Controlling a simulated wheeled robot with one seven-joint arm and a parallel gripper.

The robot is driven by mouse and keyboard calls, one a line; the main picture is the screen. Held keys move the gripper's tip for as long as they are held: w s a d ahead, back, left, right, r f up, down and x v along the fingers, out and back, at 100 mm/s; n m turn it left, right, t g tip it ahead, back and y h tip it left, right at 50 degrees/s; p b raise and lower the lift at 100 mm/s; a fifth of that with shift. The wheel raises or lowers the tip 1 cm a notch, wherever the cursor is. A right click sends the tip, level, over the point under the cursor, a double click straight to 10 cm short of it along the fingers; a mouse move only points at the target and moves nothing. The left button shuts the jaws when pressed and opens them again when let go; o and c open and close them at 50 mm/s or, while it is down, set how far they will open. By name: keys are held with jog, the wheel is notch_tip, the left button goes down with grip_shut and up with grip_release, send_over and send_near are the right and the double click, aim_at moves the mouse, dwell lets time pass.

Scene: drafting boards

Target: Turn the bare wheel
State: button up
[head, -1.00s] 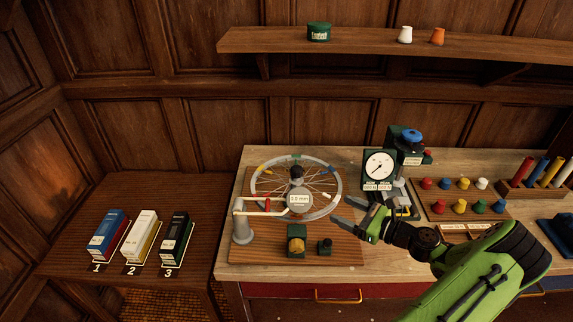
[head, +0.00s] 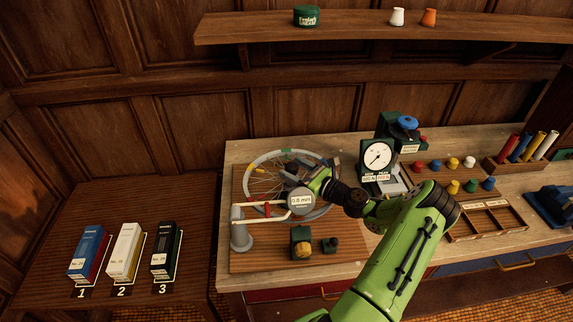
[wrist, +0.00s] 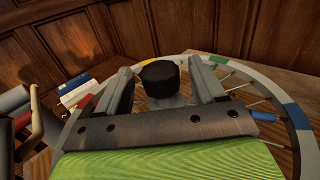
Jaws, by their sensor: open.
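The spoked wheel (head: 265,158) lies flat in its stand on a wooden board. Its pale rim has coloured marks. In the wrist view the rim (wrist: 235,72) curves around my gripper, with green, blue and yellow marks showing. A black hub knob (wrist: 158,75) stands up at the wheel's centre. My gripper (head: 314,165) is over the hub. In the wrist view its two open fingers (wrist: 161,66) stand on either side of the knob, with gaps visible; I cannot tell whether either touches it. A round gauge (head: 301,201) reading about 0.8 mm sits by the near rim.
A grey post with a red-and-cream arm (head: 241,236) stands at the wheel's left. A yellow-and-green block (head: 302,243) sits in front. Coloured pegs and a divided tray (head: 487,218) are right. Three numbered boxes (head: 125,252) stand left.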

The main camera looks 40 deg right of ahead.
aim_at(287, 163)
jog(key=w, duration=0.3)
jog(key=shift+w+a, duration=0.1)
jog(key=shift+a, duration=0.2)
jog(key=shift+c, duration=0.5)
jog(key=c, duration=1.2)
